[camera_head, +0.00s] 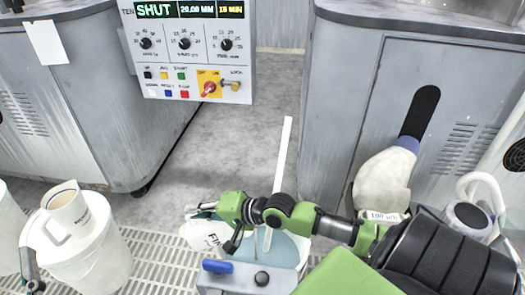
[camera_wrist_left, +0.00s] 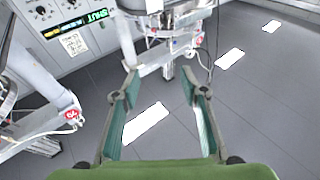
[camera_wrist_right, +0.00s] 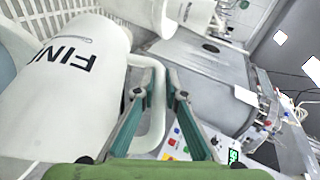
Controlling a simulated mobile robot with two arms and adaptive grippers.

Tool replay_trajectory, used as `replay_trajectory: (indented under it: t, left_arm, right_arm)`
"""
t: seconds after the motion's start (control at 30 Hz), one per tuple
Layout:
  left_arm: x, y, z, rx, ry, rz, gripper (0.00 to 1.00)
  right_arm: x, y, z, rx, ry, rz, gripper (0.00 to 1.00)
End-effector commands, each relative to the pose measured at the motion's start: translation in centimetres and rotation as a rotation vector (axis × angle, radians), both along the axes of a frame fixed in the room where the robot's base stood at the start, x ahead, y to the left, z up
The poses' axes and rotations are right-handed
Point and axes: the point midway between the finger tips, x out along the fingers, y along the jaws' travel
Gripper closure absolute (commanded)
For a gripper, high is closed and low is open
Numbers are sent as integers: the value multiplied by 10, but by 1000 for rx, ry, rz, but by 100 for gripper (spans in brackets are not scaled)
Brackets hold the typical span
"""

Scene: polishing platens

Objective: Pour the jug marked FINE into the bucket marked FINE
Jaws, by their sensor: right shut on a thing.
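In the head view, my right gripper (camera_head: 234,228) is shut on the handle of a white jug marked FINE (camera_head: 206,236). The right wrist view shows this jug (camera_wrist_right: 75,90) large, with its handle (camera_wrist_right: 157,110) between the fingers (camera_wrist_right: 158,95). The jug looks tilted, at the left edge of an open container of pale blue liquid (camera_head: 287,252). Any label on that container is hidden, and I cannot tell whether liquid is flowing. My left gripper (camera_wrist_left: 160,90) is open and empty in the left wrist view, away from the jug.
Another white jug (camera_head: 68,210) stands on a white bucket (camera_head: 95,268) at the left; its label is unreadable. A long white stick (camera_head: 284,150) rises from the container. The control panel (camera_head: 190,50) and grey cabinets (camera_head: 335,110) stand behind. Grating (camera_head: 150,255) covers the near floor.

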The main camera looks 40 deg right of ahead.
Motion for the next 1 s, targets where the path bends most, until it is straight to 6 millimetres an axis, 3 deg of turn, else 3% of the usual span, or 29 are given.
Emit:
replay_trajectory:
  t: [1.0]
  left_arm:
    - [-14,-1,32,-47,-166,-10,60]
  right_arm:
    - [-3,-6,10,45,-38,0,100]
